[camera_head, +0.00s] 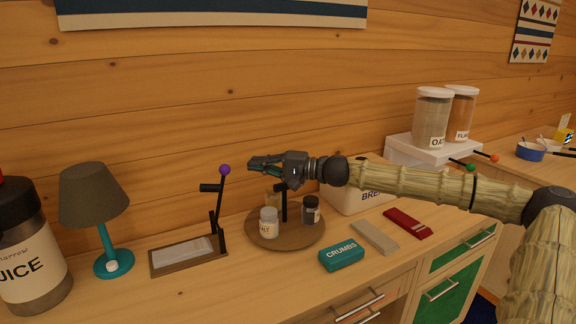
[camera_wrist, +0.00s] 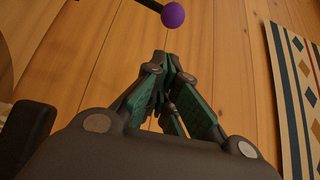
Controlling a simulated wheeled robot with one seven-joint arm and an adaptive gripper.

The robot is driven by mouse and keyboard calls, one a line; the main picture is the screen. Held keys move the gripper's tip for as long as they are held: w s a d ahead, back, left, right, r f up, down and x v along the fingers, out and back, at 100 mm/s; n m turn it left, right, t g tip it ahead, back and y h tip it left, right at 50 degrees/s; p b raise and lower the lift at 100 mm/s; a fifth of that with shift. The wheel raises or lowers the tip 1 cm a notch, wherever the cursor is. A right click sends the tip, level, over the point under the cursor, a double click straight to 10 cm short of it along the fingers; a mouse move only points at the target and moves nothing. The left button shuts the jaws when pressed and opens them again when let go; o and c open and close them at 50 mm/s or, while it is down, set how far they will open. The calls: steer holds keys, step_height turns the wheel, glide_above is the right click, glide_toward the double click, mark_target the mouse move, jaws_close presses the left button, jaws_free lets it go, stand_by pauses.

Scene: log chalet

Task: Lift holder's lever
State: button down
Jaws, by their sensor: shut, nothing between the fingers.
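The holder (camera_head: 190,250) stands on the counter at the left, a brown base with a pale slab on it. Its black lever (camera_head: 219,201) rises at the right end, leaning slightly right, with a purple ball (camera_head: 225,170) at its top. My gripper (camera_head: 252,164) is shut and empty, to the right of the ball at about its height, pointing left with a gap between them. In the wrist view the closed fingers (camera_wrist: 168,90) have the purple ball (camera_wrist: 173,15) beyond their tips, near the top edge.
A round tray (camera_head: 254,240) with small jars stands below my gripper. A teal lamp (camera_head: 113,262) and juice jug (camera_head: 28,255) are left of the holder. A teal crumbs box (camera_head: 342,257) lies in front. The wooden wall (camera_head: 200,110) is behind.

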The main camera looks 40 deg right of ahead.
steer(key=p+v, duration=0.4)
steer(key=v, duration=0.4)
steer(key=shift+s, duration=0.2)
steer(key=shift+f, duration=0.15)
